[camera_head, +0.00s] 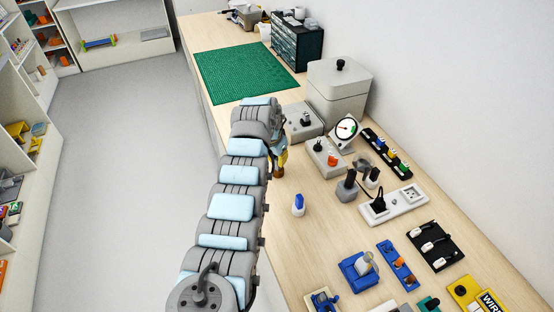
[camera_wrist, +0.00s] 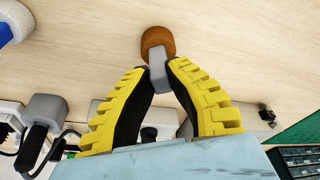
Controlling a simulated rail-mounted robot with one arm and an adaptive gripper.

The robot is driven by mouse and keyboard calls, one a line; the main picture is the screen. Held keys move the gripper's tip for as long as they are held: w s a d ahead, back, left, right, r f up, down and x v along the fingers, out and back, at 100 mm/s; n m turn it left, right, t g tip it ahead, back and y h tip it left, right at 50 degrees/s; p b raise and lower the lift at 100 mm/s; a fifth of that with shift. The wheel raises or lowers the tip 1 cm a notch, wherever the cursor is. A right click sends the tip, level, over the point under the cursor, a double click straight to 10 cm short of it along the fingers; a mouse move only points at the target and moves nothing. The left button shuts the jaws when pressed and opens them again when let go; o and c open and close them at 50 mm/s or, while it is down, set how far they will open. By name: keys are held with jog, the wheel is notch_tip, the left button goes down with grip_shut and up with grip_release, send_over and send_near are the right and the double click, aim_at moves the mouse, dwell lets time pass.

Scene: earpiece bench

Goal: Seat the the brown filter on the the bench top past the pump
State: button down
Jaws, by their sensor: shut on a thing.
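The brown filter (camera_wrist: 157,39) has a rounded brown end and a grey square stem. My gripper (camera_wrist: 160,72) is shut on the grey stem, between its yellow-backed fingers, and the brown end sticks out beyond the tips. In the head view the filter (camera_head: 279,172) shows as a small brown end below my gripper (camera_head: 282,160), over the left part of the bench top (camera_head: 335,220). My arm hides part of the gripper there. I cannot tell whether the filter touches the wood. I cannot tell for sure which device is the pump.
Right of my gripper stand a grey box with a red knob (camera_head: 327,158), a dial gauge (camera_head: 346,129) and a grey block with a black handle (camera_head: 348,187). A small blue-and-white piece (camera_head: 298,204) stands nearer. A green mat (camera_head: 250,72) lies farther back.

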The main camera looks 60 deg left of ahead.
jog(key=shift+f, duration=0.1)
jog(key=c, duration=1.1)
grip_release()
jog(key=shift+o, duration=0.2)
jog(key=v, duration=1.2)
jog(key=shift+d, duration=0.1)
